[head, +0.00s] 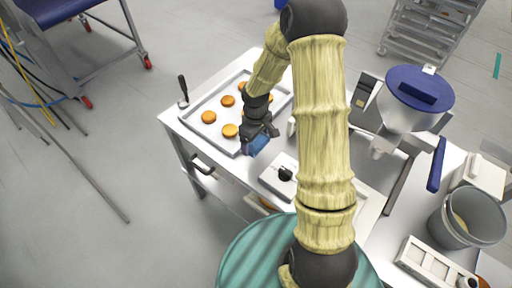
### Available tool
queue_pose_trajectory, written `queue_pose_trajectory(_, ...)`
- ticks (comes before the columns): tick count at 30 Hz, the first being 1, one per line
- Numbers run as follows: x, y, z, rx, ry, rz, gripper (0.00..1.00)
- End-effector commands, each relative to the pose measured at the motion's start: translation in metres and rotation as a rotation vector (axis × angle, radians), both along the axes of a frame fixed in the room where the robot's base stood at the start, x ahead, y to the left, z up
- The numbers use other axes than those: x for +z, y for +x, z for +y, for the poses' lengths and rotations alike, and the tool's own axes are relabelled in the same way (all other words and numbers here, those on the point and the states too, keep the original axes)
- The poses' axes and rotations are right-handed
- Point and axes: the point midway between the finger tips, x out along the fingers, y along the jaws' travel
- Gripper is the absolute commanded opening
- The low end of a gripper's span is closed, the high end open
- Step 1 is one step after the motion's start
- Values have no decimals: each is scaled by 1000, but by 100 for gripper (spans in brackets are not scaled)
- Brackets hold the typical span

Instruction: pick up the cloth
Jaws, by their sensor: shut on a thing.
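A blue cloth (256,145) shows just below my gripper (259,136), near the front edge of the steel table and by the corner of the baking tray. My gripper is shut on the cloth. My fingers hide part of the cloth, and I cannot tell whether it still touches the table.
A baking tray (196,117) with several round buns lies to the left of my gripper. A dark-handled tool (183,90) is at its left corner. A white device with a black knob (286,173) lies nearby. A blue-lidded hopper (419,88) and a grey bucket (476,218) stand right.

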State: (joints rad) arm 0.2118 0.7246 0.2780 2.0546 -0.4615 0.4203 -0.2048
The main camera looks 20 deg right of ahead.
Motion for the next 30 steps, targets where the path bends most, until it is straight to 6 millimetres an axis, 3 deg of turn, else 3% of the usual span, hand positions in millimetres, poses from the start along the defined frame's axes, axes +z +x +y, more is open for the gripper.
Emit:
queue_pose_trajectory(6, 26, 0, 0, -1, 0, 0, 60)
queue_pose_trajectory(22, 27, 0, 0, 0, 0, 1, 60)
queue_pose_trajectory(23, 27, 0, 0, 0, 0, 1, 80)
queue_pose_trajectory(25, 27, 0, 0, 0, 0, 1, 68)
queue_pose_trajectory(30, 27, 0, 0, -1, 0, 1, 68)
